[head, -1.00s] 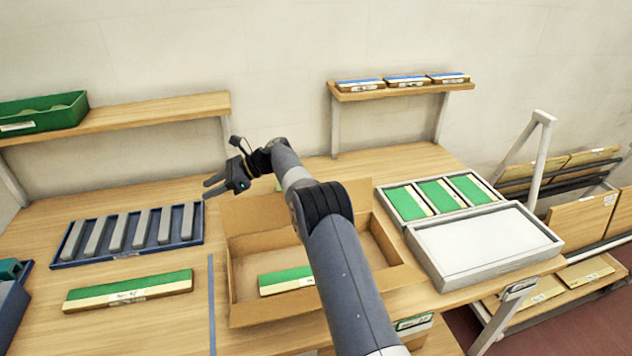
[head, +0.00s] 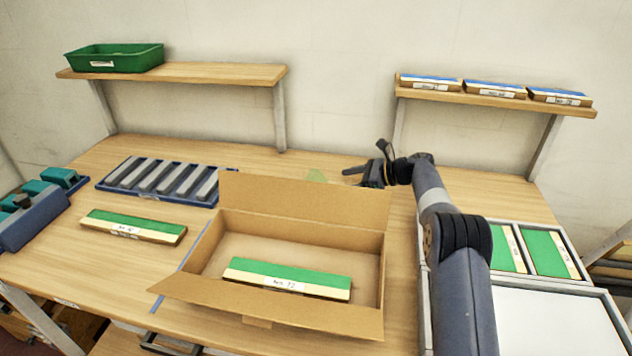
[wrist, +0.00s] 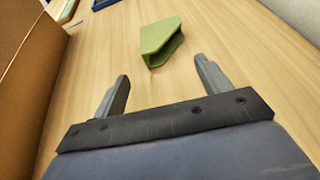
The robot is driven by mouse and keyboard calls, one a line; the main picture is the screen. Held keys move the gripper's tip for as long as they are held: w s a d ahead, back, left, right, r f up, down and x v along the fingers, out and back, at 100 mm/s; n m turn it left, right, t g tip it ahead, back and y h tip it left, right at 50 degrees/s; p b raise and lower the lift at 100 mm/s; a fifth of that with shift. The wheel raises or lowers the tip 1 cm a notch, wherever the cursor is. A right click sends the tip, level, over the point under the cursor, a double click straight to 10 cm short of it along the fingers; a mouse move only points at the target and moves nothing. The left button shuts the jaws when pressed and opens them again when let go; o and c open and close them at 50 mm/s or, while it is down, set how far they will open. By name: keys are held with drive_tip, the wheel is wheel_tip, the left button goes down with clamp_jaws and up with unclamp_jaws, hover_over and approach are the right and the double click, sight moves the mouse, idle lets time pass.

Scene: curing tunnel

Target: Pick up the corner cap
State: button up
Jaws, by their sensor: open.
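The corner cap (wrist: 160,41) is a small green angled piece lying on the wooden table in the wrist view, ahead of my gripper (wrist: 160,80) and roughly centred between its fingers. The fingers are apart and empty, and the cap lies beyond their tips, not touching them. In the head view the cap (head: 317,176) shows small and pale green behind the cardboard box. There my gripper (head: 352,176) is behind the box, with its fingers pointing left toward the cap.
An open cardboard box (head: 370,287) holds a green-topped bar (head: 285,279). Its wall (wrist: 22,70) rises close on the left in the wrist view. A blue tray (head: 110,188) of grey bars lies left.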

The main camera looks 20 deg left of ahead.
sight(327, 180)
drive_tip(key=x, duration=0.4)
drive_tip(key=p+x, duration=0.1)
drive_tip(key=x, duration=0.1)
drive_tip(key=shift+w+a+r, duration=0.1)
drive_tip(key=shift+w+a, duration=0.05)
drive_tip(key=shift+a, duration=0.3)
clamp_jaws()
idle(0.5)
